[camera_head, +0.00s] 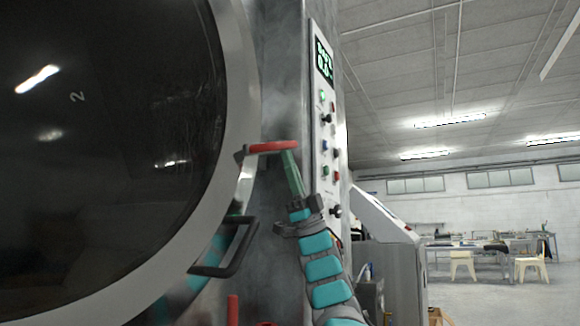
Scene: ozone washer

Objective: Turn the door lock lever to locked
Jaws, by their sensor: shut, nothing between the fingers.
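The round washer door (228,100) has dark glass and a wide grey rim, and it fills the left of the view. The door lock lever (270,148) is red and lies roughly horizontal at the right edge of the rim, on a dark pivot. My gripper (288,158) has green fingers and comes up from below. It is shut and empty, with its tips just under the right end of the lever. I cannot tell whether they touch it. My arm's teal segments run down to the bottom edge.
A black door handle (229,250) sticks out below the lever, left of my arm. A control panel (326,130) with buttons, knobs and a green display is close on the right. A grey cabinet (395,260) stands behind it. The far right floor is open, with tables and chairs.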

